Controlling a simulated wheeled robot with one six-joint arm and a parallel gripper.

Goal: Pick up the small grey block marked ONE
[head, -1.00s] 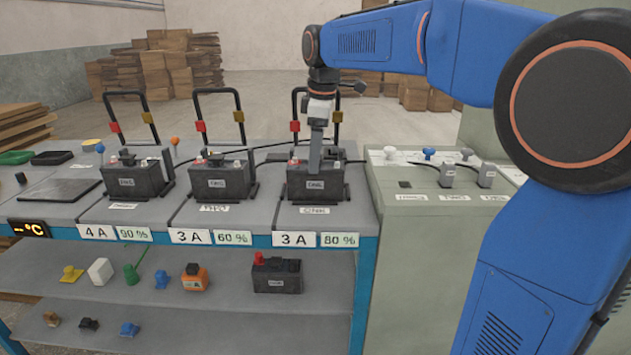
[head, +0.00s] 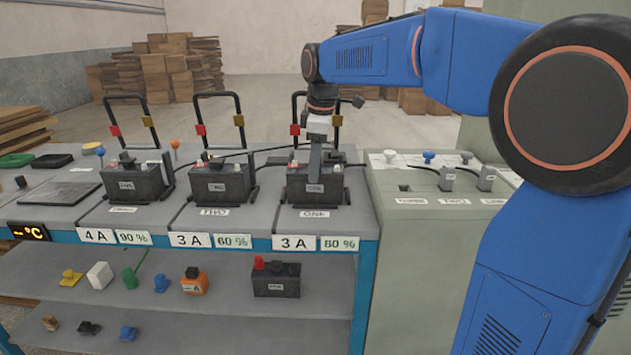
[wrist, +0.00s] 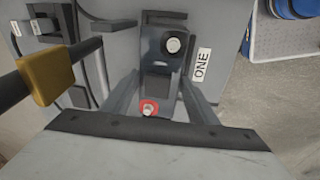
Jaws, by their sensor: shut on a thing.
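A dark grey block-like battery (head: 315,188) sits on the bench at the right end of the row, behind a white label reading ONE (head: 315,213). My gripper (head: 315,175) is down at its top. In the wrist view, the grey fingers (wrist: 160,92) lie on either side of the battery's narrow top (wrist: 160,82), shut on it. The battery appears upright and still on the bench. Its lower part is hidden in the wrist view.
Batteries TWO (head: 217,183) and THREE (head: 133,184) stand to the left. A black handle with a yellow clip (wrist: 46,77) rises close to my gripper. Cables run to two small grey plugs, one here (head: 486,178), on the green cabinet (head: 420,265). A spare battery (head: 276,281) is on the shelf.

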